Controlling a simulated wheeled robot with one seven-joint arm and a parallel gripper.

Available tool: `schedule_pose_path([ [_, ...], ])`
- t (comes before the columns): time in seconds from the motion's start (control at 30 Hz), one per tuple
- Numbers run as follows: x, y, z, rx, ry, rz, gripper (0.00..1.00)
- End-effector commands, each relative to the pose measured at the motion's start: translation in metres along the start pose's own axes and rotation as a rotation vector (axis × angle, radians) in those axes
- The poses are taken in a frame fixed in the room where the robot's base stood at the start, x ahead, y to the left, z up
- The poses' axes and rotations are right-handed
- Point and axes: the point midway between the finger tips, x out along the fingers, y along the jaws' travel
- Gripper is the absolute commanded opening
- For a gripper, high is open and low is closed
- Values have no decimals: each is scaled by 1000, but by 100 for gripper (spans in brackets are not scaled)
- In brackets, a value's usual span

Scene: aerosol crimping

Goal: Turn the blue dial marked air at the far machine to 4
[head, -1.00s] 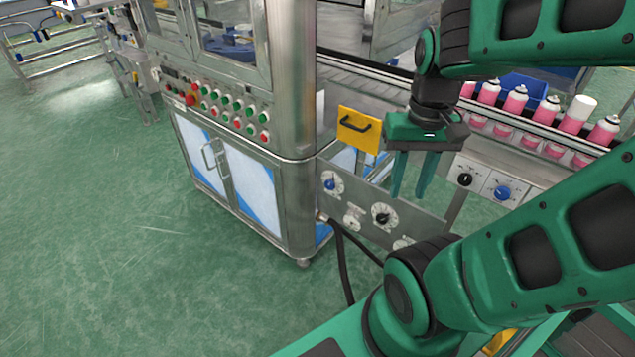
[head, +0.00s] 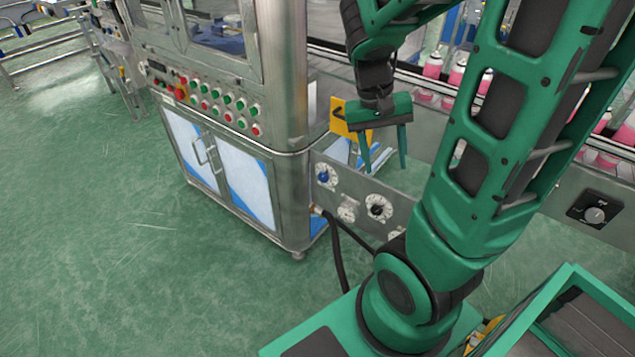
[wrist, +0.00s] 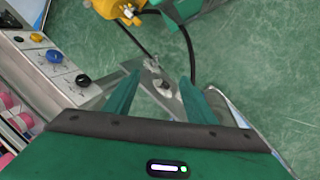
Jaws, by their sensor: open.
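A blue dial (head: 323,175) with a white scale plate sits at the upper left of a grey metal panel (head: 352,185) on the side of the far machine (head: 290,190). Its marking and setting are too small to read. My gripper (head: 384,168) is open and empty, pointing down in front of and to the right of this dial, apart from it. In the wrist view my fingers (wrist: 160,72) are spread, with part of a grey panel and its dials beyond them. I cannot pick out the far machine's blue dial there.
A black dial (head: 377,207) shares the grey panel. A yellow plate (head: 340,116) stands above it. In the wrist view, another blue knob (wrist: 55,56) and a black knob (wrist: 83,80) sit on a pale panel. A black hose (head: 337,255) hangs below; open floor lies left.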

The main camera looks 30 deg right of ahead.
Motion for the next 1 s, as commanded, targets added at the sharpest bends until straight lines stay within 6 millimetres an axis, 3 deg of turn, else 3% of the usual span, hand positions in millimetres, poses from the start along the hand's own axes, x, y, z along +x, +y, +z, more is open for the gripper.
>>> schedule_pose_path([
  [0.2,25,-30,-44,22,23,167,51],
  [0.5,63,-77,-92,30,124,393,51],
  [1.0,133,-168,-144,-31,446,730,51],
])
